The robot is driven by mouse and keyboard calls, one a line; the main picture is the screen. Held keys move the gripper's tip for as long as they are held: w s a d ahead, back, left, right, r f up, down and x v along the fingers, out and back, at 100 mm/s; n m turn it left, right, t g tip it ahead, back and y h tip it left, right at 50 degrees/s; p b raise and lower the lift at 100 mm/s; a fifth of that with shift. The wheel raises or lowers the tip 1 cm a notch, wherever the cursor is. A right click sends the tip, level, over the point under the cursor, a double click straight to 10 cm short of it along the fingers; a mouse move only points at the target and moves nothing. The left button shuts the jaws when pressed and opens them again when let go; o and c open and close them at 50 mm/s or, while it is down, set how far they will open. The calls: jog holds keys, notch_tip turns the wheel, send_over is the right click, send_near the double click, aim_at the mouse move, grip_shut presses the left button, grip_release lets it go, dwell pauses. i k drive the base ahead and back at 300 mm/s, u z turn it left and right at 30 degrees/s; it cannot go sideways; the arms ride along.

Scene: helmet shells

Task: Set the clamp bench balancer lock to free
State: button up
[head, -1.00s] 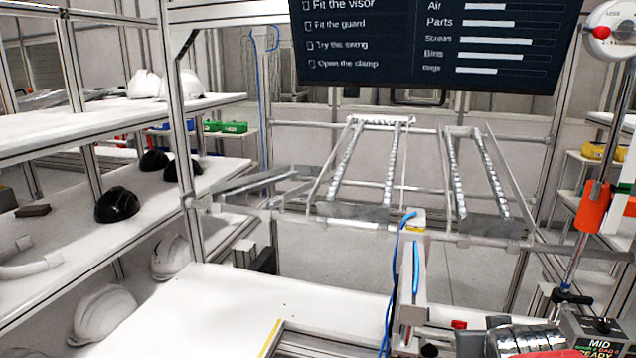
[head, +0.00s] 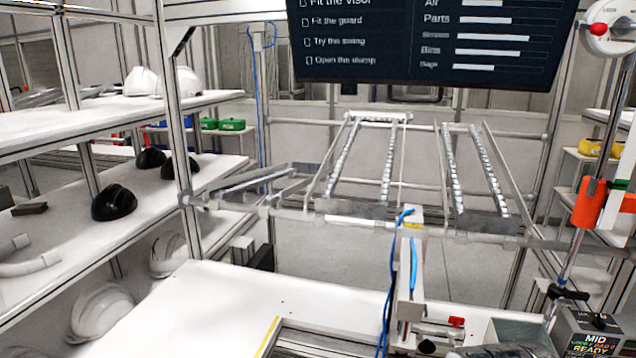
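The balancer (head: 608,27) is a white round housing at the top right of the head view, cut off by the frame edge. A red knob (head: 598,29) sits on its face, with small lettering above it. I cannot tell whether the lock is set to free. An orange-sleeved tool (head: 588,203) is on the right, below the balancer. The bench (head: 205,310) has a white top, and an upright grey fixture (head: 410,272) with a blue hose stands at its right part. My gripper cannot be made out in this view.
A control box (head: 593,335) with "MID" and "READY" lettering stands at the lower right. Sloped metal racks (head: 350,208) stand behind the bench. Shelves (head: 60,215) with black and white helmet shells fill the left. A dark screen (head: 430,40) hangs above. The bench's left part is clear.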

aim_at(598, 29)
jog(key=z, duration=1.35)
